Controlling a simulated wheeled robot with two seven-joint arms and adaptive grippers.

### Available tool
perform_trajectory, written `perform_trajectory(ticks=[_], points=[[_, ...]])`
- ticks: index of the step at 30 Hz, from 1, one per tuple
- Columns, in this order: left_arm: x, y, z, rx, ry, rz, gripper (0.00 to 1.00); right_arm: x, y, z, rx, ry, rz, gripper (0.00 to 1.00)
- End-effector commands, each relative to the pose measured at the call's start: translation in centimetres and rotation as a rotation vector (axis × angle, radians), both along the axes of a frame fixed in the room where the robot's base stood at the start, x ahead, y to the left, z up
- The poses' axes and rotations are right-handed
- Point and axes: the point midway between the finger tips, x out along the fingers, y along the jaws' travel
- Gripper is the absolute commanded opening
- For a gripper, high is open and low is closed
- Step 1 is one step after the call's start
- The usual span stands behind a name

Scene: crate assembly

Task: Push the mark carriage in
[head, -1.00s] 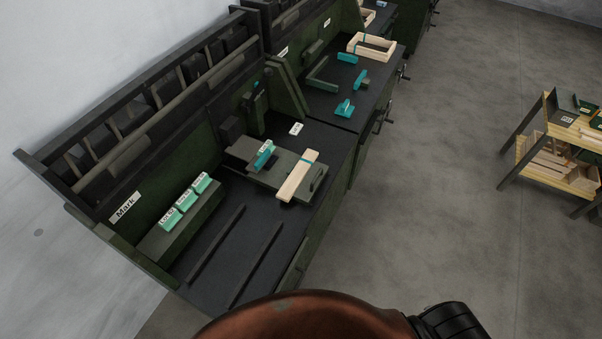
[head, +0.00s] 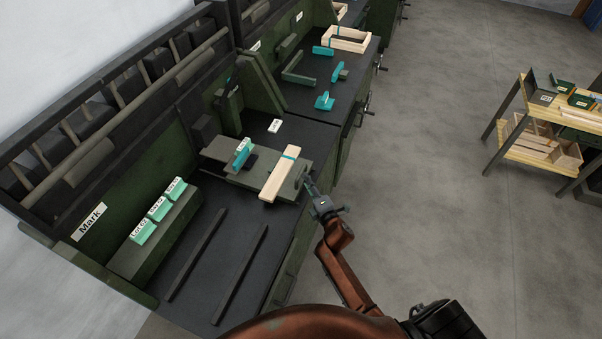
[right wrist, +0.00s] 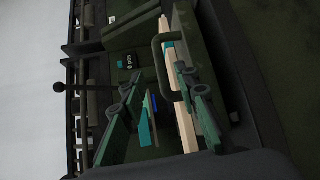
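The mark carriage (head: 214,153) is a flat grey-green plate on the bench, with a handle (head: 301,173) at its front edge. A pale wooden slat (head: 279,178) with a teal band lies across it. A teal stamp (head: 242,153) stands farther back on it. My right gripper (head: 309,184) is just in front of the handle. In the right wrist view my right gripper (right wrist: 160,98) has its fingers apart, with the handle (right wrist: 158,62) just beyond them. I cannot tell whether they touch. My left gripper is not in view.
Green labelled blocks (head: 158,208) stand on a ledge under the Mark sign (head: 88,222). Two dark rails (head: 240,272) lie on the bench in front. Teal tools and a wooden frame (head: 346,40) are on the far bench. A shelf stands at right across open floor.

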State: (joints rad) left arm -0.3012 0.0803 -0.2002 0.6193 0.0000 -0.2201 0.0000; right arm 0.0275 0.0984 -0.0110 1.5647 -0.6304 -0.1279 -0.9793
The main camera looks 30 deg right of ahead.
Motion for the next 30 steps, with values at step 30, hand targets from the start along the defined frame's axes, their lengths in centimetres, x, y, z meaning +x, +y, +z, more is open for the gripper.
perform_trajectory(ticks=[30], points=[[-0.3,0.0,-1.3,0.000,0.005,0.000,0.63,7.0,-0.5,-1.1,0.005,0.002,-0.001,0.17]])
